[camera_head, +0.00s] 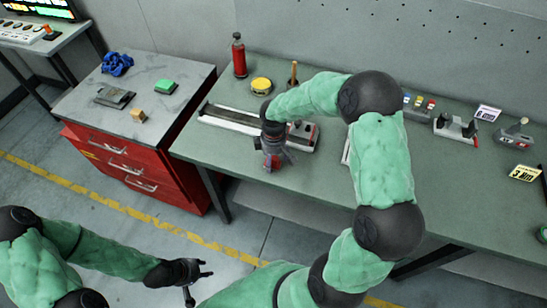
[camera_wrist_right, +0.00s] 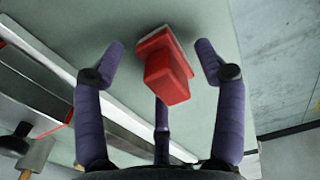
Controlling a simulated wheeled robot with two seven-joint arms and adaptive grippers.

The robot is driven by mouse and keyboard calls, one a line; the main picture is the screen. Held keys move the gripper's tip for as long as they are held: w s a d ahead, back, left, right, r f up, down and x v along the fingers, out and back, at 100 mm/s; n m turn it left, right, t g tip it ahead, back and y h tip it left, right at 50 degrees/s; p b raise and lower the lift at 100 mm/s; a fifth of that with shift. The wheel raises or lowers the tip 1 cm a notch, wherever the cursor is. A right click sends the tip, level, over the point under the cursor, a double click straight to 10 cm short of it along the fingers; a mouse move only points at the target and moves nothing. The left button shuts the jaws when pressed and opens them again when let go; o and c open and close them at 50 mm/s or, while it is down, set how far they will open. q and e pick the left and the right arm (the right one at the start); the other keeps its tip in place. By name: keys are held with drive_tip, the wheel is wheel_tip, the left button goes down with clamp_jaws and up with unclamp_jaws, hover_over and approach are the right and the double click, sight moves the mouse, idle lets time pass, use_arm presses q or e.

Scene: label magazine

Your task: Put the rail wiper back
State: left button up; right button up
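A red block with a pale base, which looks like the rail wiper (camera_wrist_right: 168,75), rests on the green bench top near its front edge. It shows only as a bit of red in the head view (camera_head: 272,163). My right gripper (camera_wrist_right: 160,52) points down over it, fingers spread on both sides with gaps; it also shows in the head view (camera_head: 275,158). The long metal rail (camera_head: 232,118) lies on the bench just behind; its edge runs along the left of the wrist view (camera_wrist_right: 85,85). My left gripper (camera_head: 197,275) is empty, fingers apart, over the floor.
A red bottle (camera_head: 239,55), a yellow round tin (camera_head: 261,85) and a wooden-handled tool (camera_head: 293,72) stand behind the rail. A red drawer cabinet (camera_head: 130,160) stands left of the bench. Small devices and cards, including a yellow card (camera_head: 525,173), lie at the right.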

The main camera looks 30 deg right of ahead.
drive_tip(key=shift+r, duration=0.3)
wheel_tip(320, 180, up, 12)
drive_tip(key=p, duration=0.2)
drive_tip(key=shift+f, duration=0.15)
